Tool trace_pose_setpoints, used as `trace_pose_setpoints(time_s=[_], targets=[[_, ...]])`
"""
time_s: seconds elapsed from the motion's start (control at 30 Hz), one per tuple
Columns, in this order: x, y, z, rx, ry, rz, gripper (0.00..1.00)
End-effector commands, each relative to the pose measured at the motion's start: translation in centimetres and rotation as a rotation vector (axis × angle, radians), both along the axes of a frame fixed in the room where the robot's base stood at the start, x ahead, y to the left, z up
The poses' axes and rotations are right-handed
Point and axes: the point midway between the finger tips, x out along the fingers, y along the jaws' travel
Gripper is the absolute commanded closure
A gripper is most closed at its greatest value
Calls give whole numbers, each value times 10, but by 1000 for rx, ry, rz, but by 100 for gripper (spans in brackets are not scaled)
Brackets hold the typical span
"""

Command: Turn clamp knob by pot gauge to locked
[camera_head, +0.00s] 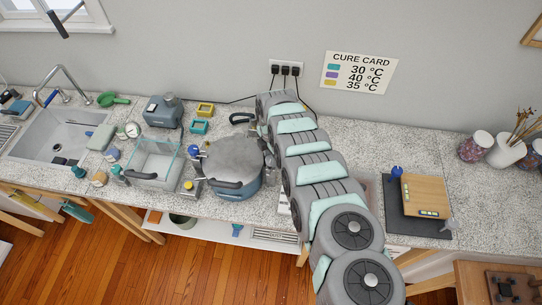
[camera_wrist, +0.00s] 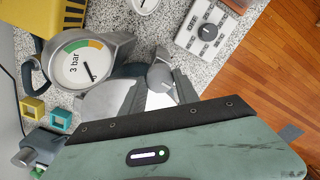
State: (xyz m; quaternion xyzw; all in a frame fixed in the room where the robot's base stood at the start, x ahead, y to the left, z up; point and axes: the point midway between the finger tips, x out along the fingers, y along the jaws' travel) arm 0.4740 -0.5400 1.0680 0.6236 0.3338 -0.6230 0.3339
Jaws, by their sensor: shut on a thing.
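The pot gauge (camera_wrist: 82,65) shows in the wrist view as a white dial marked "3 bar" with a green and orange arc. Beside it, to the right, is a grey round clamp knob (camera_wrist: 160,76) with a pale pointer mark. My gripper (camera_wrist: 157,92) is shut on the clamp knob, its fingers partly covering it. Which setting the knob points to cannot be read. In the head view the grey-lidded pot (camera_head: 233,160) stands on the counter; my arm hides the gripper, knob and gauge there.
A white box with a dial (camera_wrist: 205,32) sits beyond the knob in the wrist view. On the counter (camera_head: 415,150) are yellow (camera_head: 205,110) and teal (camera_head: 199,127) square moulds, a clear tank (camera_head: 157,160) and a dark mat with a wooden board (camera_head: 425,195).

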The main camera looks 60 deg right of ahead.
Motion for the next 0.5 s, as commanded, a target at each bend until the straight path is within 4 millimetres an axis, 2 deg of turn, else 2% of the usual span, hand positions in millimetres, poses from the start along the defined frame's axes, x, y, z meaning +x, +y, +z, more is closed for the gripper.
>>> trace_pose_setpoints(time_s=[0.5], targets=[[1,1,-2,1,3,-444,100]])
